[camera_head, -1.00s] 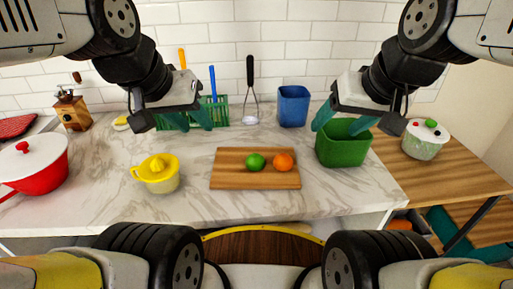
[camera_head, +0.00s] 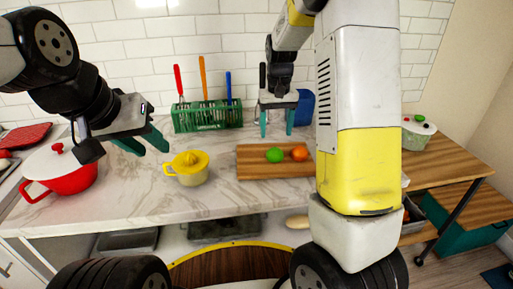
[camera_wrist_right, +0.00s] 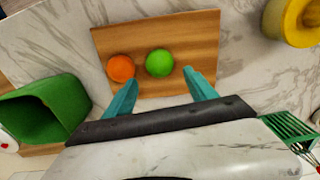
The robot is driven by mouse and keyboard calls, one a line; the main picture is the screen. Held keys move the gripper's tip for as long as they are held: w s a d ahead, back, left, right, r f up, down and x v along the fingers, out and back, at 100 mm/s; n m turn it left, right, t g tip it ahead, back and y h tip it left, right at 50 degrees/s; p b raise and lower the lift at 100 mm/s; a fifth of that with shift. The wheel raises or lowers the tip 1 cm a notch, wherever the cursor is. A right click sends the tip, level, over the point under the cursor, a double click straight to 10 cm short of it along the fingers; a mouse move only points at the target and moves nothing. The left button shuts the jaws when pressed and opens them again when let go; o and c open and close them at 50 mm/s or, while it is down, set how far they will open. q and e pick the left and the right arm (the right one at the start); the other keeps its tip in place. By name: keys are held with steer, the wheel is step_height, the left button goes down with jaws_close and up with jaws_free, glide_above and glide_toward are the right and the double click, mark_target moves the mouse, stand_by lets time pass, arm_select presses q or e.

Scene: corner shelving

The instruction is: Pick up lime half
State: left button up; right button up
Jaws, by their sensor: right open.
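The green lime half (camera_head: 275,155) lies on the wooden cutting board (camera_head: 245,172), close to the left of the orange half (camera_head: 299,153). From above, in the right wrist view, the lime half (camera_wrist_right: 159,62) looks round and bright green. My right gripper (camera_head: 277,125) is open and empty, pointing down above the far side of the board. Its teal fingers (camera_wrist_right: 162,90) show in the wrist view, apart from the lime half, which lies just beyond the gap between the tips. My left gripper (camera_head: 144,142) is open and empty at the left, above the counter.
A yellow juicer (camera_head: 187,168) stands left of the board, and a red pot (camera_head: 60,172) further left. A green utensil rack (camera_head: 207,117) stands at the back wall.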

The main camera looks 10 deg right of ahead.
mark_target(275, 149)
steer(key=shift+a+f, duration=0.15)
steer(key=shift+f, duration=0.65)
step_height(275, 149, down, 7)
steer(key=shift+r, duration=0.15)
steer(key=c, duration=1.1)
steer(key=shift+c, duration=0.2)
steer(key=shift+r, duration=0.15)
